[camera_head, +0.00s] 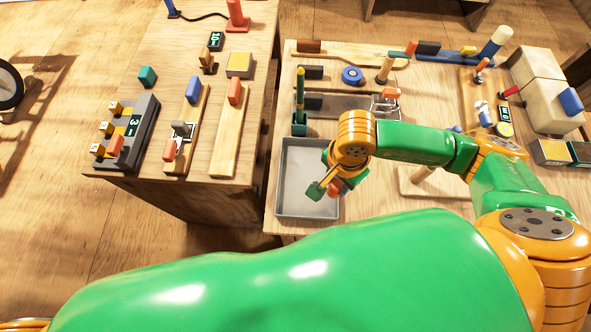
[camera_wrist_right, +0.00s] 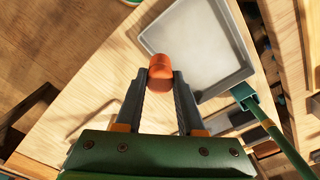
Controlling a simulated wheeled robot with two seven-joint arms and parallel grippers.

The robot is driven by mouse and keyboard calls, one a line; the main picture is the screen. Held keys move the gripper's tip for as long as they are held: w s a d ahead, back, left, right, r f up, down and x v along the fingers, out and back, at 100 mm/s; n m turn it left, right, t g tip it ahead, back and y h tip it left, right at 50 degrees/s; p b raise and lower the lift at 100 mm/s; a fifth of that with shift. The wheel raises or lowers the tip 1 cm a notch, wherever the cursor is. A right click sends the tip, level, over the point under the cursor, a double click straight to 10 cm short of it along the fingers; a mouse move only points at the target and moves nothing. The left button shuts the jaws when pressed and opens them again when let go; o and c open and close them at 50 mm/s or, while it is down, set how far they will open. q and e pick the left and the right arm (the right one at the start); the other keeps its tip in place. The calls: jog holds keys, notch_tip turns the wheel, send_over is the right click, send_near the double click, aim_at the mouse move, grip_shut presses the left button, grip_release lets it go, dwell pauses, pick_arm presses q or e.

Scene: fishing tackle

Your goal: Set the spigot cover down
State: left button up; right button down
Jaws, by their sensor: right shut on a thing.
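The spigot cover, a small rounded orange-red piece, shows in the wrist view (camera_wrist_right: 160,72) between my right fingertips. My right gripper (camera_wrist_right: 160,80) is shut on it. In the head view the right gripper (camera_head: 328,188) hangs over the right part of a shallow grey tray (camera_head: 281,195), with the orange-red cover (camera_head: 335,187) partly hidden by the fingers. In the wrist view the cover overlaps the edge of the tray (camera_wrist_right: 208,60). I cannot tell how high it is above it. My left gripper is not in view.
A green holder (camera_head: 299,127) with an upright tool stands just behind the tray. Long grey and wooden pieces lie further back, with a blue disc (camera_head: 352,75). A separate table at left carries a dark block (camera_head: 135,130) and wooden boards. A gap separates the tables.

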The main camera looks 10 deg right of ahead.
jog(key=w+a+f+b, duration=0.1)
jog(key=w+f+b, duration=0.1)
jog(key=w, duration=0.1)
jog(key=w+a+f+b, duration=0.1)
jog(key=w+f+b, duration=0.1)
jog(key=f, duration=0.1)
jog(key=w+a+f+b, duration=0.1)
jog(key=w+f+b, duration=0.2)
jog(key=shift+w+a, duration=0.3)
jog(key=shift+a, duration=0.05)
notch_tip(320, 180, down, 4)
jog(key=b, duration=0.2)
jog(key=shift+d+r+b, duration=0.1)
jog(key=shift+r+b, duration=0.15)
jog(key=shift+b, duration=0.05)
jog(key=shift+w+r, duration=0.1)
jog(key=shift+r, duration=0.15)
jog(key=shift+f, duration=0.1)
jog(key=c, duration=0.6)
grip_release()
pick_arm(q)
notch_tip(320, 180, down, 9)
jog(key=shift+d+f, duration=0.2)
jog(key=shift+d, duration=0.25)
pick_arm(e)
jog(key=shift+o, duration=0.4)
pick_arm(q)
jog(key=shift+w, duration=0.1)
